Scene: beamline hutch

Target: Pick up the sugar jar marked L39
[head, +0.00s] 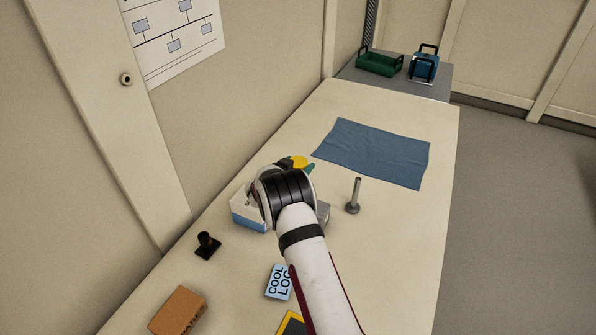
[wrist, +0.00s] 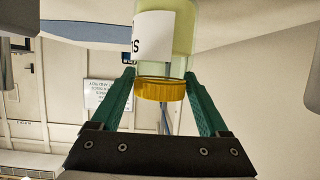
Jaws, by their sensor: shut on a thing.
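A jar with a yellow lid and pale yellow-green contents (wrist: 178,42) is between the green fingers of my gripper (wrist: 160,78) in the wrist view. My gripper is shut on it near the lid. The jar appears lid-down in that picture. A white label on it shows only part of its lettering, with an S at the end; I cannot read L39. In the head view the yellow lid (head: 299,161) and a bit of a green finger show past my wrist, which hides the rest of the jar.
A white and blue box (head: 246,213) and a black stand (head: 207,246) are left of my arm. A metal post (head: 354,196) and blue cloth (head: 375,152) are right and beyond. A blue card (head: 279,282) and brown block (head: 177,311) lie nearer. A green tray (head: 379,64) is far back.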

